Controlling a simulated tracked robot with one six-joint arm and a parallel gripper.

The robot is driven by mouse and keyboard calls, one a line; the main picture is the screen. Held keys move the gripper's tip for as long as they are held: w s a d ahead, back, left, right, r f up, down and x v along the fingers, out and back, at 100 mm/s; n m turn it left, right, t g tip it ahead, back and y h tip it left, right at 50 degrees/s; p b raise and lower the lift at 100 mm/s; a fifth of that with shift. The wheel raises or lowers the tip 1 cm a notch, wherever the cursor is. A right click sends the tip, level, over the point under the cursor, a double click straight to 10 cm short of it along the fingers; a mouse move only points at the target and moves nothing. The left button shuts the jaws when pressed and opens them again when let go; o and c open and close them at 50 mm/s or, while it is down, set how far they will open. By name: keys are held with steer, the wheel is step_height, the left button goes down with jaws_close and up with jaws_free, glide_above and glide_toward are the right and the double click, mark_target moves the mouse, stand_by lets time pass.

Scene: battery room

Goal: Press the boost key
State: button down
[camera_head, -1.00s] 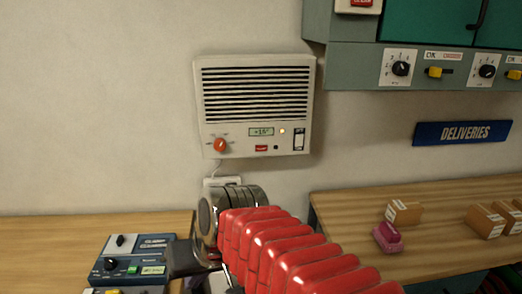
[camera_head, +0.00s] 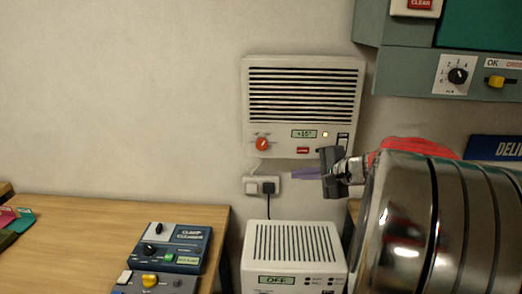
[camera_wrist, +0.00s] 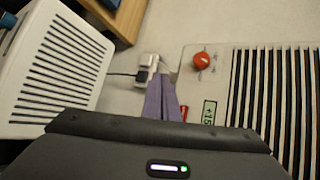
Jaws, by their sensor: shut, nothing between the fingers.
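A white wall heater (camera_head: 306,62) with black slats has a lower panel with an orange-red knob, a green display reading about +15°, a lit lamp and a black switch. A small red key (camera_head: 303,150) sits below the display; its lettering is too small to read. In the wrist view the red key (camera_wrist: 184,113) shows partly, just right of the fingers. My gripper (camera_head: 294,173) is shut and empty, its purple fingers pointing left just below the heater's lower edge in the head view. The fingers (camera_wrist: 160,80) lie together in the wrist view.
A wall socket (camera_head: 262,186) with a black plug and cable is left of my fingertips. A white slatted unit (camera_head: 293,246) reading OFF stands below. A control box (camera_head: 177,247) is on the wooden bench (camera_head: 80,230). A grey cabinet (camera_head: 440,55) hangs at right.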

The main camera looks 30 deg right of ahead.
mark_target(303, 150)
steer(key=d, duration=0.2)
steer(key=d+m, duration=0.1)
steer(key=shift+s+d+r+t+h, duration=0.15)
steer(key=shift+d+t+h, duration=0.15)
steer(key=shift+d+t, duration=0.1)
steer(key=w+d, duration=0.4)
steer(key=w, duration=0.3)
steer(key=shift+w+d, duration=0.15)
steer(key=shift+d, duration=0.25)
steer(key=shift+w+d, duration=0.1)
stand_by(1.8)
steer(key=shift+w+d, duration=0.15)
steer(key=shift+w, duration=0.1)
steer(key=shift+w+d, duration=0.2)
steer(key=shift+w, duration=0.05)
stand_by(1.0)
stand_by(0.4)
steer(key=shift+s+a, duration=0.45)
steer(key=shift+s, duration=0.2)
